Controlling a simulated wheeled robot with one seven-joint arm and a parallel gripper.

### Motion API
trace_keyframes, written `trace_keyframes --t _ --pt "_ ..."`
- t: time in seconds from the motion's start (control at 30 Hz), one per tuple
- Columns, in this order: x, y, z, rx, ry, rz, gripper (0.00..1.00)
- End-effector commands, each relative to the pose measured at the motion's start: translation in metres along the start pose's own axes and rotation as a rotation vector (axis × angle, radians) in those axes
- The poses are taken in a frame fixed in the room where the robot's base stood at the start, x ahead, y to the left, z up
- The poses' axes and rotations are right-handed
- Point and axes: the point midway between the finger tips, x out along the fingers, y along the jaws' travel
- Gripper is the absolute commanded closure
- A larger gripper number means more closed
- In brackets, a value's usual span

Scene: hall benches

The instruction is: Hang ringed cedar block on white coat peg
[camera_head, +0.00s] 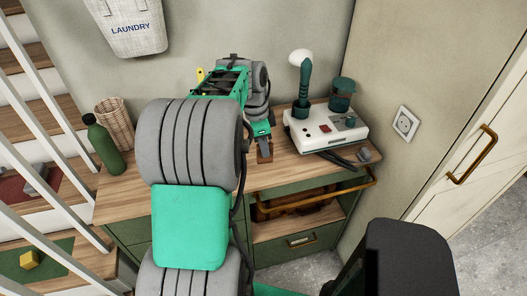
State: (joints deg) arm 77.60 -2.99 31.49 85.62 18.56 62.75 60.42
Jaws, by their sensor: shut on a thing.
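I cannot make out the block's ring, or whether the block touches the top. A white rounded knob (300,57) shows just above a dark green handle. It may be the white coat peg, but I cannot tell whether it is fixed to the wall or to the handle. My arm hides part of the wall and cabinet.
The white console (325,130) with a dark green jar (342,92) stands right of my gripper. A green bottle (102,144) and wicker basket (115,122) stand at left. A laundry bag (130,28) hangs on the wall. A brass rail (325,196) crosses the cabinet front.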

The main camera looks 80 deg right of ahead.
Motion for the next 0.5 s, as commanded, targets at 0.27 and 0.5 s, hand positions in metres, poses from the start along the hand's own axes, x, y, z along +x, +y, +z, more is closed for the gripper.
trace_keyframes --t 0.27,0.5 --pt "0.033 -0.017 0.003 -0.001 -0.001 0.003 1.00" --pt "0.046 -0.017 0.005 0.000 0.000 -0.002 1.00"
